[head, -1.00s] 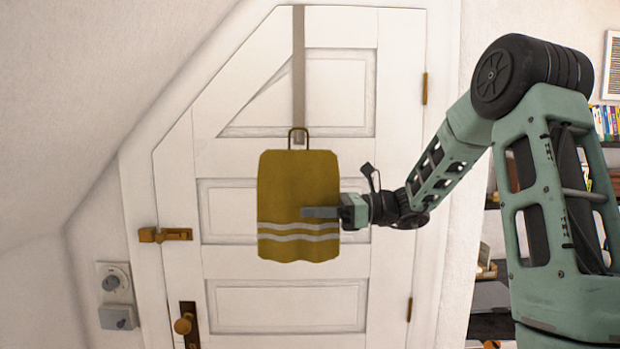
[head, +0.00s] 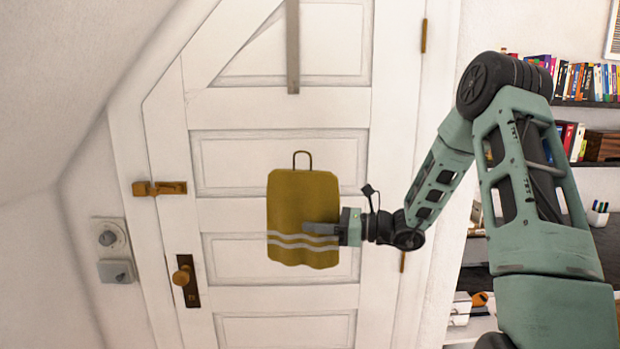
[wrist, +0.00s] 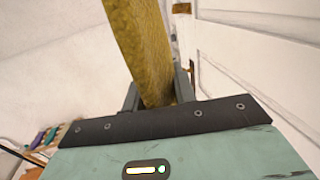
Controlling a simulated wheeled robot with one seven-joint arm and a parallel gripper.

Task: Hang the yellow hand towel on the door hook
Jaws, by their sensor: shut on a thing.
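The yellow hand towel (head: 290,205) has two pale stripes near its bottom and a thin brown loop (head: 302,153) standing up from its top edge. My gripper (head: 322,228) is shut on the towel's right side, low down near the stripes. In the wrist view the towel (wrist: 143,45) rises from between my gripper's fingers (wrist: 158,92). The door hook is a grey strap (head: 292,50) hanging down the upper part of the white door. Its lower end is clear of the towel, well above the loop and slightly left of it. The shape of its tip is too small to tell.
The white door (head: 240,105) has a brass knob (head: 183,275) and a brass latch (head: 160,188) on its left. The sloped ceiling (head: 60,90) closes in on the left. Shelves with books (head: 585,80) stand at the right, behind my arm.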

